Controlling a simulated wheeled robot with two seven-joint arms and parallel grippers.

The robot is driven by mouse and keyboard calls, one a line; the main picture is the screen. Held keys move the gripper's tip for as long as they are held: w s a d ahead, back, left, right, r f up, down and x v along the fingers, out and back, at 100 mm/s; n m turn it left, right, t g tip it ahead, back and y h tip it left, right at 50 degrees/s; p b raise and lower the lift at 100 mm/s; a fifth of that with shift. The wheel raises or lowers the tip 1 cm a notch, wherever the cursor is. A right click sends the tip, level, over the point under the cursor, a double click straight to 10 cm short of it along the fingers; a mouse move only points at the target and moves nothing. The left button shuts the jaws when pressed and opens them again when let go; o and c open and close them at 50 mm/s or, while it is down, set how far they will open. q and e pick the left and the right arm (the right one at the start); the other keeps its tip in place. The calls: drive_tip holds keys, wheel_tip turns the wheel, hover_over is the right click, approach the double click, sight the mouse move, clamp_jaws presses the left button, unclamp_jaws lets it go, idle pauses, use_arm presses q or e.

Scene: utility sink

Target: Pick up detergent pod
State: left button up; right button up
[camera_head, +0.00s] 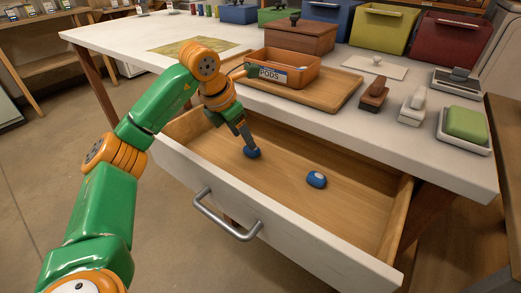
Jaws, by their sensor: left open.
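A blue detergent pod (316,180) with a pale mark lies on the wooden floor of the open drawer (285,205). A second blue shape (252,153), apparently another pod, is in the drawer right at the tips of my left gripper (246,144). My left gripper points down into the drawer, to the left of the first pod and apart from it. It is open; whether its fingers touch the blue shape cannot be told. An orange-brown bin (303,78) labelled PODS stands on the wooden tray (335,96) on the counter. My right gripper is not in view.
The drawer's white front with a metal handle (230,222) and its side walls bound the space around the pods. On the counter (420,150) are brushes (373,93), a green sponge (465,123) in a dish, and a wooden box (299,38). Coloured bins stand behind.

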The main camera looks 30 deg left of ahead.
sight(248, 150)
use_arm(q)
drive_tip(key=x, duration=0.5)
drive_tip(key=shift+d+f+b, duration=0.15)
drive_tip(key=shift+f+b, duration=0.15)
drive_tip(key=shift+b, duration=0.1)
drive_tip(key=shift+s+r, duration=0.1)
drive_tip(key=shift+c, duration=0.9)
drive_tip(key=c, duration=0.8)
use_arm(e)
drive_tip(key=shift+s+d+f, duration=0.2)
drive_tip(key=shift+s+f, duration=0.05)
drive_tip(key=shift+f, duration=0.15)
